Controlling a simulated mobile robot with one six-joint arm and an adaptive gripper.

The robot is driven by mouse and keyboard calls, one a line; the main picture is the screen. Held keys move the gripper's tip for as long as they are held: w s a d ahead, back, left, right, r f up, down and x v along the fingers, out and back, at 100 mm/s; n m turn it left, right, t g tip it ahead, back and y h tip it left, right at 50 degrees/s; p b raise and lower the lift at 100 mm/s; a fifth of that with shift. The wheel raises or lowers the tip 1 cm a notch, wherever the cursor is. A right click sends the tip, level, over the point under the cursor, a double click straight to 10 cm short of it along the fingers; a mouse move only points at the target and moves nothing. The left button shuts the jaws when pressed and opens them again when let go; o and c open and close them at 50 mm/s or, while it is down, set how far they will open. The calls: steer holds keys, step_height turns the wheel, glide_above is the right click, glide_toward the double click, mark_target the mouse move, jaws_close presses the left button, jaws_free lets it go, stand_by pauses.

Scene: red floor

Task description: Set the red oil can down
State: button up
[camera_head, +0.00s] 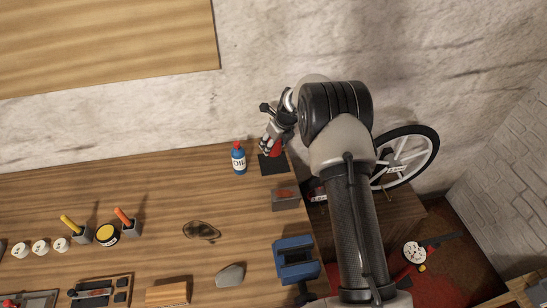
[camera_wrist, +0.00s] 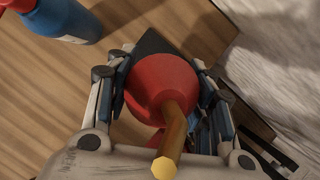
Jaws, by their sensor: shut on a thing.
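The red oil can (camera_wrist: 160,88) with its brass-coloured spout sits between the fingers of my gripper (camera_wrist: 165,95) in the wrist view. The fingers close on it from both sides. In the head view a bit of the red can (camera_head: 276,148) shows below my gripper (camera_head: 269,146), at the back right of the workbench. A dark square pad (camera_head: 273,166) lies on the bench directly under or just in front of the can; its edge also shows in the wrist view (camera_wrist: 152,43). I cannot tell whether the can touches the pad.
A blue bottle with a red cap (camera_head: 239,160) stands close left of the pad. A small grey box (camera_head: 285,199) lies in front, and a blue vise (camera_head: 296,258) sits at the bench's right edge. Sunglasses (camera_head: 201,230) lie mid-bench. The wall is close behind.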

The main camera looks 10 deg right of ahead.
steer(key=shift+f+b, duration=0.5)
steer(key=shift+f, duration=2.45)
steer(key=shift+f, duration=0.25)
steer(key=o, duration=1.2)
steer(key=shift+r, duration=0.1)
